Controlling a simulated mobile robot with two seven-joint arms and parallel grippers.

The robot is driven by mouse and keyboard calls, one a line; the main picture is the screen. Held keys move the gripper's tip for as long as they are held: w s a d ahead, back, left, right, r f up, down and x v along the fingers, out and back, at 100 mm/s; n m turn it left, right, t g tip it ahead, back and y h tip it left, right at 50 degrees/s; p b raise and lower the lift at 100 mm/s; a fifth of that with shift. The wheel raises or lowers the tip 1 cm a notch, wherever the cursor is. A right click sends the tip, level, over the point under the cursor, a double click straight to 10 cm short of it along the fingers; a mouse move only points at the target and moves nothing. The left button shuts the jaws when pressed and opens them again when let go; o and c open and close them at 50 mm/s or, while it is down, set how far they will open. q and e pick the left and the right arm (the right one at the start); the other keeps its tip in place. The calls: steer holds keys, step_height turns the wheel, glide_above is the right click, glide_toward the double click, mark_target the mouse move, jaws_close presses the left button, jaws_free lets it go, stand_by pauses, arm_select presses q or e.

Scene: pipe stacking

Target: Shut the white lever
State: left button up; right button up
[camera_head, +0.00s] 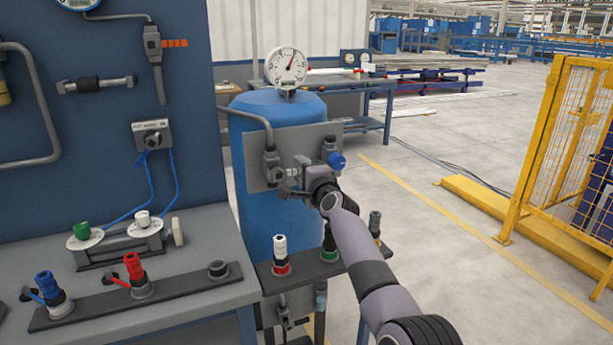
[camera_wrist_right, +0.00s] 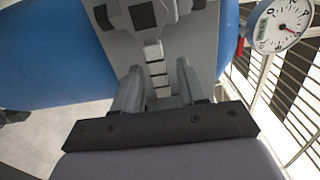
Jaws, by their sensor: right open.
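A grey panel (camera_head: 255,160) on the front of the blue tank (camera_head: 277,107) carries a valve body (camera_head: 271,163). In the right wrist view a pale, segmented lever-like bar (camera_wrist_right: 154,52) runs down from a grey valve body (camera_wrist_right: 143,16) on the panel. My right gripper (camera_head: 296,184) is at the panel, just right of the valve. In the wrist view its two fingers (camera_wrist_right: 160,82) are apart, one on each side of the pale bar, not visibly closed on it. The gripper and wrist hide part of the lever in the head view. My left gripper is not in view.
A round gauge (camera_head: 286,67) sits on top of the tank. A blue knob (camera_head: 337,161) is on the panel beside my wrist. A white-topped fitting (camera_head: 280,247) stands below. The bench (camera_head: 195,235) at left holds colored fittings. The floor (camera_head: 450,230) at right is open.

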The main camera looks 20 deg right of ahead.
steer(key=s+p, duration=0.2)
steer(key=s, duration=0.5)
stand_by(0.3)
steer(key=shift+d+f, duration=0.1)
stand_by(0.4)
